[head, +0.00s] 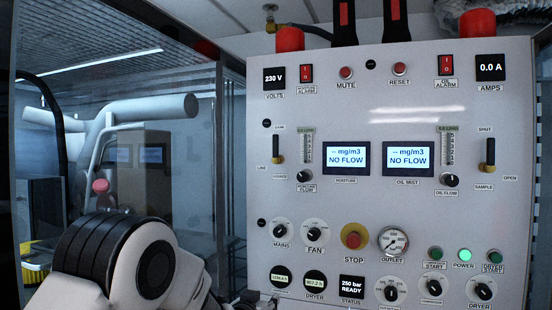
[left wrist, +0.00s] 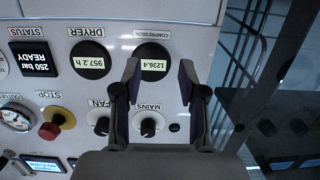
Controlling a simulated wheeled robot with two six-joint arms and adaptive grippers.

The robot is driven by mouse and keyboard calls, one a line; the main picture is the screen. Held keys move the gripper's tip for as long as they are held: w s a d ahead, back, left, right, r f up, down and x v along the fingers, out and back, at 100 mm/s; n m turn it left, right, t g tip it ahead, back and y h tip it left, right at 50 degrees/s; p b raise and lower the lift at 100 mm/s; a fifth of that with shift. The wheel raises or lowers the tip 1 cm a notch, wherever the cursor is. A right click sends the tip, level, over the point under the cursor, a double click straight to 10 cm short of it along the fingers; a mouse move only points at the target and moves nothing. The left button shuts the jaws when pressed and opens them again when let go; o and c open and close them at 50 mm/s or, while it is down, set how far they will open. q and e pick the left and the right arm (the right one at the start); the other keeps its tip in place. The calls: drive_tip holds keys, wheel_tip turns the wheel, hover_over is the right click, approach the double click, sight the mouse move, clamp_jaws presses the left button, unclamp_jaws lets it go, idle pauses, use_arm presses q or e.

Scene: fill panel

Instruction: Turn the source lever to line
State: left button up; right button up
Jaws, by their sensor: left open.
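The source lever (head: 278,150) is on the upper left of the panel in the head view. Its dark handle stands upright above a brass pivot, toward the top label; the LINE label (head: 262,167) is at its lower left. My left arm comes in low at the left of the head view, and its gripper cannot be made out there. In the left wrist view, turned upside down, my left gripper (left wrist: 160,75) is open and empty in front of the panel's lower left. The MAINS knob (left wrist: 148,127) and compressor meter (left wrist: 153,65) show between its fingers. The source lever is not seen there.
A similar sample lever (head: 490,154) is at the panel's right. The moisture flow knob (head: 304,176) and moisture screen (head: 346,158) are right of the source lever. The red STOP button (head: 354,236) stands out below. A glass-walled frame is left of the panel.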

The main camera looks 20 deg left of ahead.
use_arm(q)
wheel_tip(320, 180, up, 24)
drive_tip(key=w+t+p, duration=0.1)
drive_tip(key=w+t, duration=0.1)
drive_tip(key=t, duration=0.2)
drive_tip(key=t+p, duration=0.1)
drive_tip(key=t, duration=0.2)
approach(275, 142)
wheel_tip(275, 142, up, 2)
drive_tip(key=w, duration=0.2)
drive_tip(key=shift+h, duration=0.3)
drive_tip(key=p+x, duration=0.4)
drive_tip(key=x, duration=0.1)
drive_tip(key=p+x, duration=0.1)
drive_tip(key=x, duration=0.2)
drive_tip(key=shift+w+a+f+p, duration=0.1)
drive_tip(key=shift+a+f+p, duration=0.05)
drive_tip(key=shift+f+p, duration=0.25)
drive_tip(key=shift+w+r, duration=0.1)
drive_tip(key=shift+w, duration=0.1)
drive_tip(key=shift+s, duration=0.15)
use_arm(e)
wheel_tip(275, 142, up, 9)
use_arm(q)
drive_tip(key=shift+c, duration=0.4)
use_arm(e)
drive_tip(key=shift+s+f, duration=0.1)
drive_tip(key=shift+f, duration=0.05)
use_arm(q)
clamp_jaws()
